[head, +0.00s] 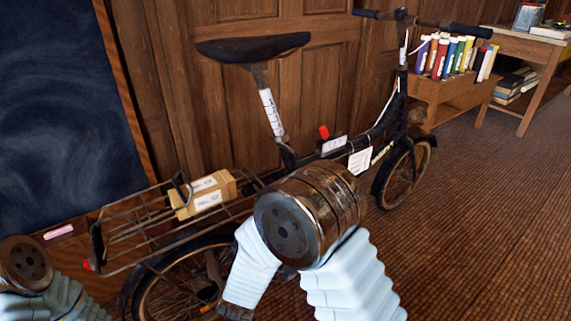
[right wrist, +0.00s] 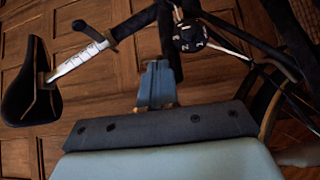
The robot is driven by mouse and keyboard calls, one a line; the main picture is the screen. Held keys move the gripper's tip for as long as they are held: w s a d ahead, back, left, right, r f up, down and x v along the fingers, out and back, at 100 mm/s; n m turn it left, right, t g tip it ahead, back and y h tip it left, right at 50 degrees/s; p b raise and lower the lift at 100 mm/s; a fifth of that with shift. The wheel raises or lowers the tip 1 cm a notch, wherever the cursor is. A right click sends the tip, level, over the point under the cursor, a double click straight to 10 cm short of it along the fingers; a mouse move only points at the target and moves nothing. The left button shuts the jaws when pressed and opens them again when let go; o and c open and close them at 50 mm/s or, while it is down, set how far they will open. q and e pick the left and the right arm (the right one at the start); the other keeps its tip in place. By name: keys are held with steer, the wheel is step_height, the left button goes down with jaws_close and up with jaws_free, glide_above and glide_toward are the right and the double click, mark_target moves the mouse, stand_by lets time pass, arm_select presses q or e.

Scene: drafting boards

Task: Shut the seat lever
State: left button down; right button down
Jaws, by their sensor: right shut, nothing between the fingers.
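The bicycle's black saddle (head: 254,47) sits on a post with a white marked scale (head: 271,112). A small red tip (head: 324,131) stands up right of the post's foot; it may be the seat lever, but its shaft is not clear. In the right wrist view the saddle (right wrist: 28,85) and silver post (right wrist: 75,62) lie at the left, with no red tip visible. My right gripper (right wrist: 158,72) is shut and empty, right of the post and apart from it in the picture. My left gripper is not in view.
The bicycle has a rear wire rack (head: 135,225) carrying a labelled cardboard box (head: 203,194). Wooden panelling (head: 190,100) stands behind it. A shelf with colored books (head: 450,57) and a wooden table (head: 530,47) are at right. Brown floor (head: 480,200) is clear at right.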

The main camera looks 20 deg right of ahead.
steer(key=s+a+r+n+h, duration=0.1)
steer(key=s+r+h, duration=0.2)
steer(key=r, duration=0.4)
steer(key=shift+s+a+r+t+h, duration=0.15)
steer(key=shift+a+r+t+h, duration=0.15)
steer(key=shift+r+t+h, duration=0.1)
glide_toward(292, 154)
steer(key=w, duration=0.4)
steer(key=shift+w+d+r+p, duration=0.1)
steer(key=shift+d+r+p, duration=0.05)
steer(key=shift+d+r, duration=0.3)
steer(key=shift+d+r+p, duration=0.15)
steer(key=shift+d+r, duration=0.05)
steer(key=shift+d, duration=0.35)
steer(key=shift+w+d+r, duration=0.1)
steer(key=shift+d+r, duration=0.05)
steer(key=shift+d, duration=0.4)
